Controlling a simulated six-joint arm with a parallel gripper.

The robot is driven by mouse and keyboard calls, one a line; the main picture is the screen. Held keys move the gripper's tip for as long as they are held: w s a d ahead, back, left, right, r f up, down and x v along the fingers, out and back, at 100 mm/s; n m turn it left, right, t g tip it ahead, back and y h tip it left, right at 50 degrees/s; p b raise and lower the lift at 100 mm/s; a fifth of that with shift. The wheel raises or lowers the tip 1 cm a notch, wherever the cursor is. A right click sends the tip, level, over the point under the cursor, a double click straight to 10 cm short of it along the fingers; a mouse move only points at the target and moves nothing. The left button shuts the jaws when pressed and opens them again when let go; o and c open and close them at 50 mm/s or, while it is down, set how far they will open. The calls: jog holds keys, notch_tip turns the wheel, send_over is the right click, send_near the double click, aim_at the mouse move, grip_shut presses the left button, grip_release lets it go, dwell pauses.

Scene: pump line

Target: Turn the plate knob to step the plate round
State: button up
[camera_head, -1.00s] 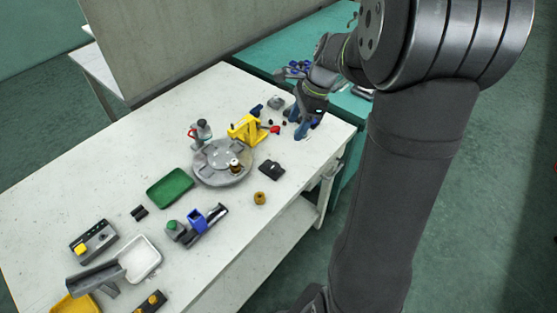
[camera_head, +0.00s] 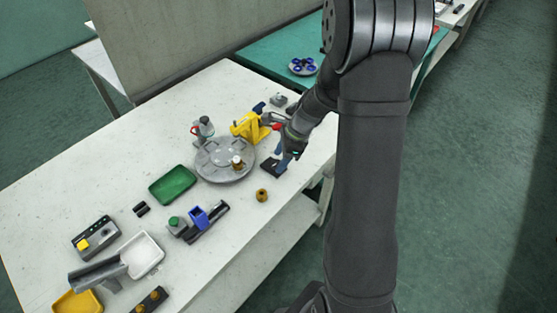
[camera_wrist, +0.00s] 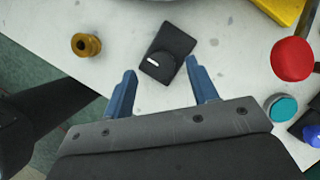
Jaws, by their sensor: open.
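The plate knob, a black round dial with a white mark on a dark square base (camera_wrist: 162,62), lies in the wrist view just beyond and between my fingertips. In the head view the knob's dark base (camera_head: 269,168) sits right of the round grey plate (camera_head: 222,167), partly hidden by my gripper.
A brass bushing (camera_wrist: 86,45) lies left of the knob; it also shows in the head view (camera_head: 262,195). A yellow press (camera_head: 247,127) with a red knob (camera_wrist: 292,59) stands on the right in the wrist view. A green tray (camera_head: 172,186) lies left of the plate.

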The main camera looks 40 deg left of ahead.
jog(key=shift+x, duration=0.95)
jog(key=c, duration=1)
jog(key=shift+o, duration=0.2)
jog(key=shift+n, duration=0.3)
